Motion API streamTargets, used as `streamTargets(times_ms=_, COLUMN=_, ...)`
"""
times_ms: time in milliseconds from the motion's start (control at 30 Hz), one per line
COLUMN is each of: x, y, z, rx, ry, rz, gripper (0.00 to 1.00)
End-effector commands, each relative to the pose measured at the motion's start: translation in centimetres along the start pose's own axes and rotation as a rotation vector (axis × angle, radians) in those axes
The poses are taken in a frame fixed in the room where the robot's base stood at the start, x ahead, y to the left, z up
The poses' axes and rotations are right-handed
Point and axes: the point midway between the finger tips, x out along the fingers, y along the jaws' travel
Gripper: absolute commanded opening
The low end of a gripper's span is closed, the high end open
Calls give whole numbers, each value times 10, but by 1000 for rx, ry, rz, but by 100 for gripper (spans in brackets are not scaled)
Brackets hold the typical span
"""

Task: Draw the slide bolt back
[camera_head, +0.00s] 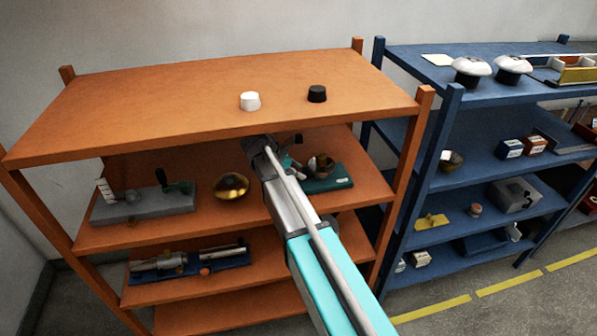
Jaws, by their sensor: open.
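A long silver bar lies across a dark blue base with orange-brown fittings on the orange rack's lower shelf. This is probably the slide bolt (158,264); its exact parts are too small to make out. My gripper (291,158) is inside the orange rack on the shelf level above, up and to the right of the bolt. It is open and apart from the bolt. My arm hides part of the gripper. A green base (328,182) with a coppery round part stands just right of the gripper; whether they touch I cannot tell.
On the gripper's level are a brass bowl (231,186) and a grey block with a green crank (140,205). A white cup (250,101) and a black cup (317,94) stand on the top board. A loaded blue rack (480,110) stands at right.

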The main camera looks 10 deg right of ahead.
Motion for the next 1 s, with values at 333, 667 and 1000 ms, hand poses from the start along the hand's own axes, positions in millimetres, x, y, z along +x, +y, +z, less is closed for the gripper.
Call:
streamTargets(times_ms=333, x=0, y=0, z=0, rx=0, ry=0, rz=0, gripper=13)
streamTargets(times_ms=667, x=0, y=0, z=0, rx=0, ry=0, rz=0, gripper=0)
streamTargets(times_ms=1000, x=2, y=0, z=2, rx=17, ry=1, rz=-18, gripper=0)
